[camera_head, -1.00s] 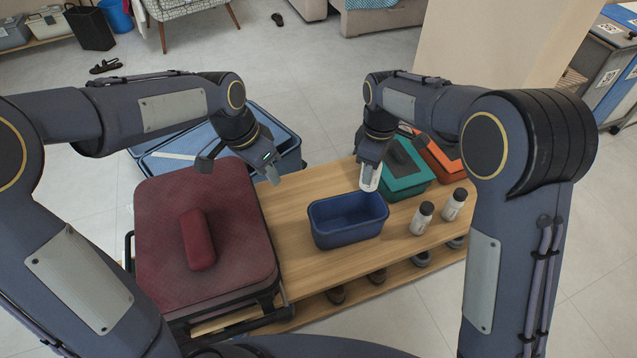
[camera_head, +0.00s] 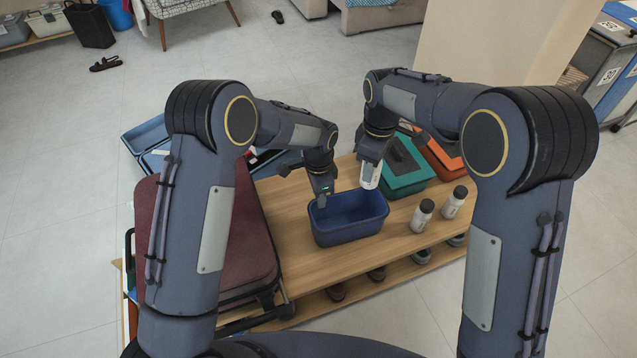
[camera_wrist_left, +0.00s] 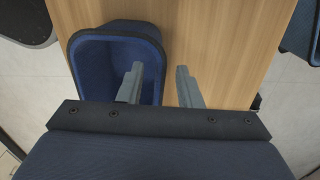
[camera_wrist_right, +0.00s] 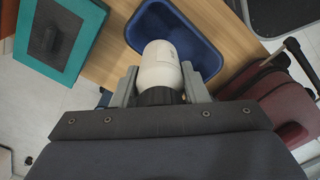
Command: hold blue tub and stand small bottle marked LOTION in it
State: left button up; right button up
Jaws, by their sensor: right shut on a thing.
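The blue tub (camera_head: 350,235) stands on the wooden bench and looks empty. My left gripper (camera_head: 325,203) is at its left end. In the left wrist view its open fingers (camera_wrist_left: 160,88) appear on either side of the tub's rim (camera_wrist_left: 153,45), one over the inside and one over the bench; contact cannot be told. My right gripper (camera_head: 370,163) is shut on a white bottle (camera_head: 370,177), held above the tub's back right side. In the right wrist view the bottle (camera_wrist_right: 160,66) has its dark cap (camera_wrist_right: 160,96) between the fingers. Its marking is not readable.
Two white bottles with dark caps, one nearer (camera_head: 421,217) and one farther (camera_head: 454,203), stand right of the tub. A teal box (camera_head: 405,187) and an orange box (camera_head: 440,153) are behind them. A dark red suitcase (camera_head: 245,250) lies left of the tub.

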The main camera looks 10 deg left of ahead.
aim_at(319, 220)
pick_arm(q)
notch_tip(319, 220, down, 7)
jog(key=shift+s+f, duration=0.1)
jog(key=shift+s, duration=0.05)
jog(key=shift+c, duration=0.3)
grip_shut()
